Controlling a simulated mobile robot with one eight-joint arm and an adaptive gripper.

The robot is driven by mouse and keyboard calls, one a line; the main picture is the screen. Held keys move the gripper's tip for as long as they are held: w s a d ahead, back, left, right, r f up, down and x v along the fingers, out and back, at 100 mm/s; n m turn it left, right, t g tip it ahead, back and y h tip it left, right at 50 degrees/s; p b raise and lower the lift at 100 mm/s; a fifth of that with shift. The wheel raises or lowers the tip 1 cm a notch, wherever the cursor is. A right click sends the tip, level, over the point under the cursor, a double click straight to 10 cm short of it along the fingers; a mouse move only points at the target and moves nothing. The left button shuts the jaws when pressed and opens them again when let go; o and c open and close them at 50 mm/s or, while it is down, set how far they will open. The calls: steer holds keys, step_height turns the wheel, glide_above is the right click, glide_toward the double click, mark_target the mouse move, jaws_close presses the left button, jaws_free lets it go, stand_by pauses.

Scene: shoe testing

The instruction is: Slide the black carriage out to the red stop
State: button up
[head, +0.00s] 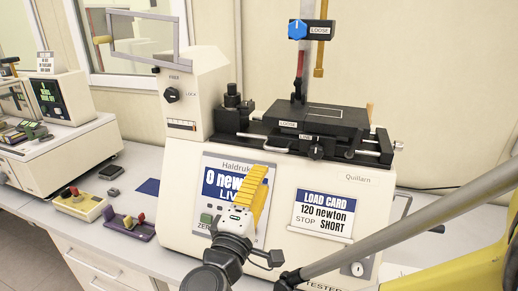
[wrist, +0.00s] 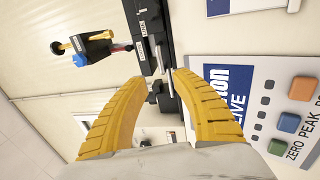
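The black carriage (head: 330,117) is a flat dark block on the black bed on top of the cream tester, with a "LOOSE" label on its front. In the wrist view a dark labelled part that looks like the carriage (wrist: 140,28) runs down from the top edge. I cannot pick out a red stop in either view. My gripper (head: 262,172) has yellow ribbed fingers and is in front of the tester's face, below the carriage. In the wrist view my gripper (wrist: 160,77) is open, its fingertips apart, with nothing held between them.
A metal rail (head: 368,152) and black knobs are at the bed's front. A post with a blue knob (head: 297,29) rises above the carriage. The load card (head: 323,213) reads "120 newton, STOP SHORT". The display (head: 222,184) reads 0 newton. Other devices (head: 60,98) stand left.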

mark_target(276, 149)
steer(key=shift+s, duration=0.15)
steer(key=shift+c, duration=0.8)
steer(key=shift+w+a+h, duration=0.15)
steer(key=shift+w+h, duration=0.05)
steer(key=shift+h, duration=0.1)
steer(key=shift+c, duration=0.6)
steer(key=w+d+m+g+h, duration=0.1)
steer(key=w+h, duration=0.1)
steer(key=w, duration=0.1)
steer(key=w+d+r+m+g+h, duration=0.1)
steer(key=w+d+m+g+h, duration=0.1)
steer(key=w, duration=0.2)
steer(key=w+d+r+m+g+h+b, duration=0.1)
steer(key=w+m+h, duration=0.1)
steer(key=w, duration=0.2)
steer(key=shift+d, duration=0.3)
